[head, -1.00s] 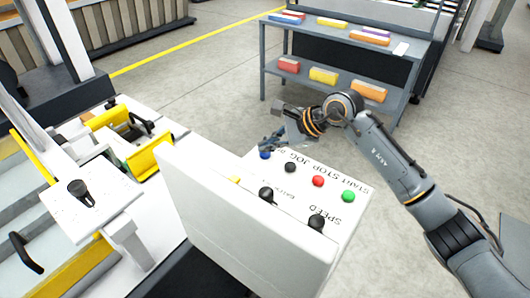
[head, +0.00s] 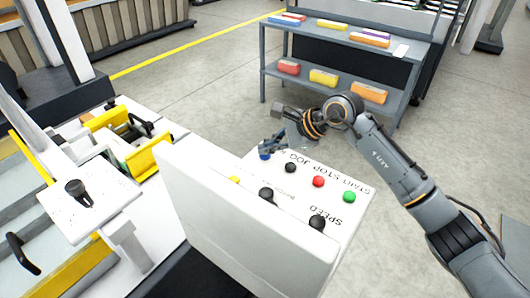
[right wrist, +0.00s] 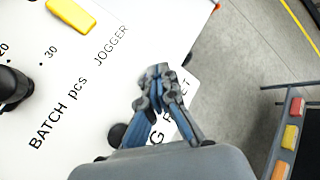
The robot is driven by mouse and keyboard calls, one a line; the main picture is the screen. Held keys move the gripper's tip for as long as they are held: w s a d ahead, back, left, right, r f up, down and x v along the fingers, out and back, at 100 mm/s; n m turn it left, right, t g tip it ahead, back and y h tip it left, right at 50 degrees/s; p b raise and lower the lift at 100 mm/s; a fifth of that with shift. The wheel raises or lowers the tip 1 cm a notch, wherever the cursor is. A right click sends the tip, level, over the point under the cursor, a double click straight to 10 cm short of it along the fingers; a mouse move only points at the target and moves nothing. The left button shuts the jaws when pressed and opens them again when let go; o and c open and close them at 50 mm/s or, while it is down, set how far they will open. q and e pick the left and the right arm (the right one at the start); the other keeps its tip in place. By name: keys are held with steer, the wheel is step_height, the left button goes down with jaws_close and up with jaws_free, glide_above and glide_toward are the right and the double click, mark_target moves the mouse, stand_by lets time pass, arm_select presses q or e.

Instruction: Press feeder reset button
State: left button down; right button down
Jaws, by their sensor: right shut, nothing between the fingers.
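In the right wrist view the gripper (right wrist: 157,76) is shut and empty over the panel face. A label ending in "ET" is partly hidden behind the fingers there, and I cannot make out the blue button. My left gripper is not in view.
Black (head: 290,167), red (head: 318,181) and green (head: 348,196) buttons line the panel, with black knobs (head: 317,222) nearer. A grey shelf (head: 345,57) with coloured boxes is behind; the floor between is clear.

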mark_target(268, 155)
steer(key=shift+r, duration=0.85)
steer(key=shift+r+p, duration=1.15)
steer(key=shift+r, duration=1.35)
